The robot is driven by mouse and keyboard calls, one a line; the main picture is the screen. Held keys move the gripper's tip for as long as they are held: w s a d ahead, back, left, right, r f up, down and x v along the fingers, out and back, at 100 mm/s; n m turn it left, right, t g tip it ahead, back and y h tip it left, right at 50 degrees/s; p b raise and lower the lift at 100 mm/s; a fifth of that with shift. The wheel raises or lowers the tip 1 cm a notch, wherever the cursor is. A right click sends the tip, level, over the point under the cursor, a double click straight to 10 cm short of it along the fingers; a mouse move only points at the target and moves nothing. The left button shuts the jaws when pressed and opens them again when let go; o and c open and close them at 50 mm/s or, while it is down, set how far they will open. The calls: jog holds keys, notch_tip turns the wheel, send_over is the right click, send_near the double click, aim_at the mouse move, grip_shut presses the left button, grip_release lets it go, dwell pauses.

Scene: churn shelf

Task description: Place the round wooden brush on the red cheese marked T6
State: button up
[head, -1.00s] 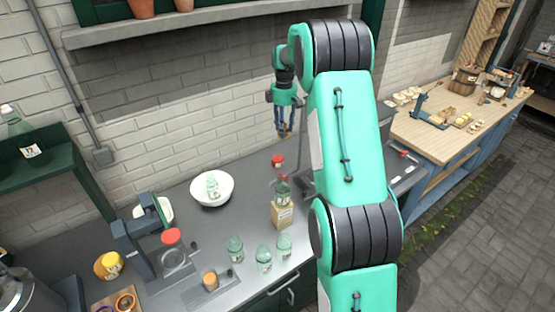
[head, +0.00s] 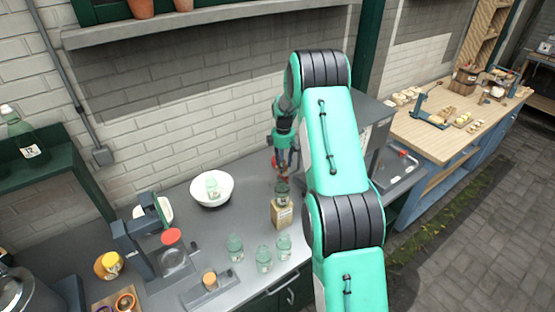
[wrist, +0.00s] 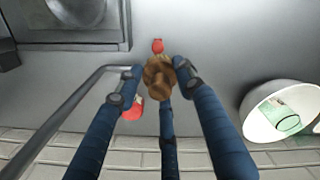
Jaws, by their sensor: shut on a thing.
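The round wooden brush (wrist: 160,78) is brown and shows in the wrist view between the tips of my gripper's blue fingers (wrist: 160,85). My gripper (head: 284,174) is shut on it, low over the back of the grey counter in the head view. Two red things show in the wrist view. One small red thing (wrist: 157,45) lies just beyond the brush, and a larger red piece (wrist: 132,110) is partly hidden by the left finger. I cannot read T6 on either one. In the head view the gripper mostly covers the red.
A white bowl (head: 226,188) with a glass jar inside stands left of my gripper. A labelled tan block (head: 281,214) stands in front of it, and several glass jars (head: 264,258) are nearer. A metal rail (wrist: 65,112) runs close to the left finger in the wrist view.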

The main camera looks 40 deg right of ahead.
jog(key=shift+w, duration=0.15)
jog(key=shift+w+d+f+p, duration=0.2)
jog(key=shift+w+d, duration=0.95)
jog(key=shift+w, duration=1.2)
jog(key=shift+w+d+f+p, duration=0.1)
jog(key=shift+w+d+f, duration=0.2)
jog(key=shift+w+d, duration=1.5)
jog(key=shift+w+d+f+p, duration=0.2)
jog(key=shift+w+d, duration=0.35)
jog(key=shift+w, duration=2.4)
jog(key=shift+f, duration=0.15)
jog(key=shift+f, duration=1.65)
jog(key=shift+f, duration=0.15)
jog(key=o, duration=1.2)
jog(key=shift+c, duration=0.2)
